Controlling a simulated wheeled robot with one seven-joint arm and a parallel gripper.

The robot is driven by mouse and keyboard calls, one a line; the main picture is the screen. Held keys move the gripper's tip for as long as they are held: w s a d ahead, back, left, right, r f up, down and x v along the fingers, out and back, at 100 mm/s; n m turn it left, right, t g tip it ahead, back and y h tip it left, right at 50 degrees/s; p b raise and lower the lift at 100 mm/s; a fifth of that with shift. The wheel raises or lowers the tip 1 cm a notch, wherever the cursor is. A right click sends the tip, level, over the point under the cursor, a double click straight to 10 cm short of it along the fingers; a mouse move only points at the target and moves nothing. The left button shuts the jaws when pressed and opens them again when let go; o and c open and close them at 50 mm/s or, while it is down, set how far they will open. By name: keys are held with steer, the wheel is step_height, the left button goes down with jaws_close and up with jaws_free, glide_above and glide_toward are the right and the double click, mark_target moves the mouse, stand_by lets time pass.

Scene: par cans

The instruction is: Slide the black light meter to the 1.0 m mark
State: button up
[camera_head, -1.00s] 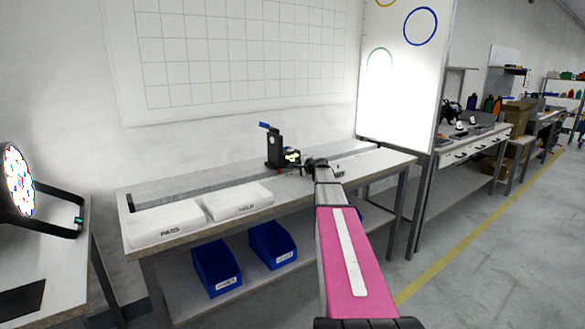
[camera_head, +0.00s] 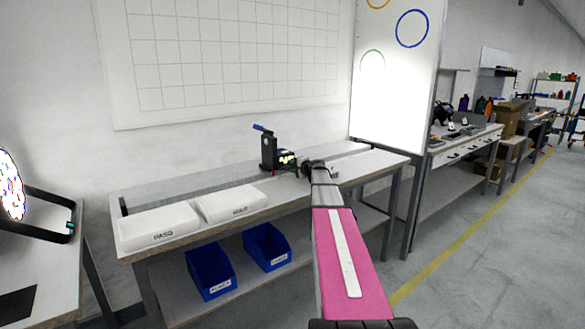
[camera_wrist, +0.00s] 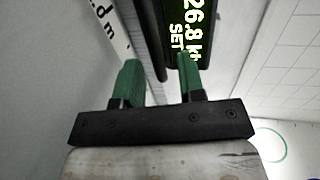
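The black light meter (camera_head: 268,152) stands upright on the rail (camera_head: 215,185) along the bench, with a blue part on top and a lit display on its right side. The 1.0 m mark cannot be read here. My gripper (camera_head: 300,168) is at the meter's right side. In the wrist view, the green fingertips of my gripper (camera_wrist: 160,75) are spread apart. The black meter body (camera_wrist: 207,30) fills the space just beyond them, its display reading about 26.8 k and SET. Whether the fingers touch it cannot be told. A white strip (camera_wrist: 108,22) with printed letters shows at upper left.
Two white boxes (camera_head: 158,228) sit on the bench's front left. Blue bins (camera_head: 210,272) stand on the lower shelf. A bright white board (camera_head: 392,110) stands behind the bench's right end. A multicoloured lamp (camera_head: 10,185) is at far left. The rail right of my gripper looks clear.

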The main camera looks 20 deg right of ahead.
steer(key=v, duration=0.9)
steer(key=shift+o, duration=0.2)
